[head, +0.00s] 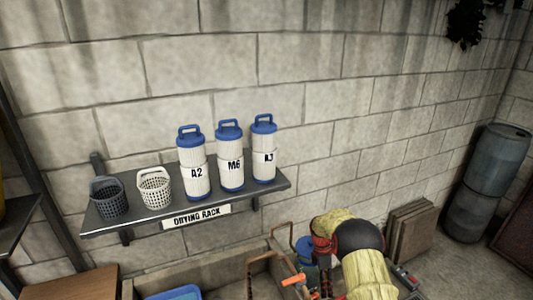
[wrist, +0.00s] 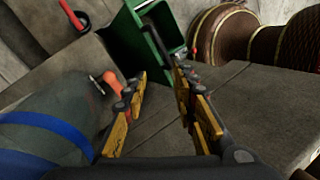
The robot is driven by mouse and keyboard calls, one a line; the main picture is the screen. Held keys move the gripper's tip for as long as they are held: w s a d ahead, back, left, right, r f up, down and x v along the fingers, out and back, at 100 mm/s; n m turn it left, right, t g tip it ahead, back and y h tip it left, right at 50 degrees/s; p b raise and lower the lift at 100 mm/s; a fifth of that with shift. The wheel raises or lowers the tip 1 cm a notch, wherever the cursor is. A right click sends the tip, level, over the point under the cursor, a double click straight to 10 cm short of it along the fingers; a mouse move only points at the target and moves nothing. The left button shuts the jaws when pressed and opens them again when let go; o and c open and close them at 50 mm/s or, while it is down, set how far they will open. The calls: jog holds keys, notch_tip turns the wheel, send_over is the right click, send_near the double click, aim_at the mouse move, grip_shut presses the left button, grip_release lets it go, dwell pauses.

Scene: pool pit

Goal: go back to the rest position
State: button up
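My gripper (wrist: 157,88) shows in the wrist view with its two yellow-padded fingers apart. Nothing is between them; a grey flat surface shows in the gap. In the head view my yellow and black arm reaches in at the lower right, and I cannot make out the fingers there. Three white filter cartridges with blue caps, A2 (head: 194,178), M6 (head: 231,172) and one whose label looks like A3 (head: 264,165), stand upright on the drying rack shelf (head: 150,218).
A dark basket (head: 109,199) and a white basket (head: 154,188) share the shelf. A blue-topped object (head: 305,246) is partly hidden by my arm. The wrist view shows a green bin (wrist: 135,38), an orange-handled item (wrist: 113,82) and a blue-banded cylinder (wrist: 50,115) close at left.

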jog(key=s+a+r+m+t, duration=0.2)
jog(key=s+r+m, duration=0.3)
jog(key=s+r, duration=0.7)
jog(key=s+a+r+m+t+y, duration=0.1)
jog(key=s+r+m+t, duration=0.3)
jog(key=s+r, duration=0.9)
jog(key=s+a+r+m+t, duration=0.2)
jog(key=s+r+m, duration=0.6)
jog(key=r, duration=1)
jog(key=s+t, duration=0.1)
jog(key=s, duration=0.3)
jog(key=shift+s+a+r+t, duration=0.25)
jog(key=shift+s+a+t, duration=0.05)
jog(key=shift+a, duration=0.05)
